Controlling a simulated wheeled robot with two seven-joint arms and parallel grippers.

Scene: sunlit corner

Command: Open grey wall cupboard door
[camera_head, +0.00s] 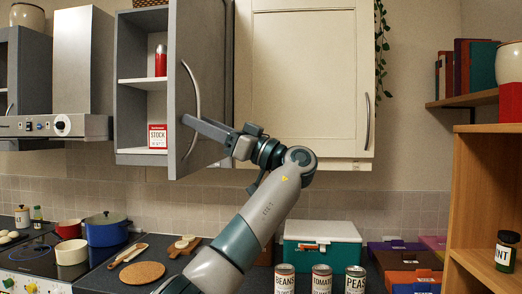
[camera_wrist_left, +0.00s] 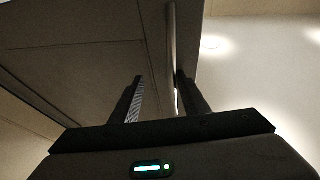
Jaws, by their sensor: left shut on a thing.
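The grey wall cupboard (camera_head: 132,50) stands partly open, its white shelves showing. Its grey door (camera_head: 207,60) is hinged on the right and swung out toward me. A curved metal bar handle (camera_head: 196,85) runs down the door near its free edge. My left gripper (camera_head: 192,123) is at the lower half of this handle, shut on it. In the left wrist view the handle (camera_wrist_left: 171,40) runs up between the two fingers (camera_wrist_left: 162,95), close to the right one, with the dark door panel (camera_wrist_left: 90,45) behind. My right gripper is in neither view.
A red bottle (camera_head: 161,60) and a stock box (camera_head: 157,137) stand inside the cupboard. A cream cupboard (camera_head: 300,80) is just right of the door. Below are a blue pot (camera_head: 106,232), several cans (camera_head: 321,280) and a green-and-white box (camera_head: 322,245). A wooden shelf unit (camera_head: 470,200) stands right.

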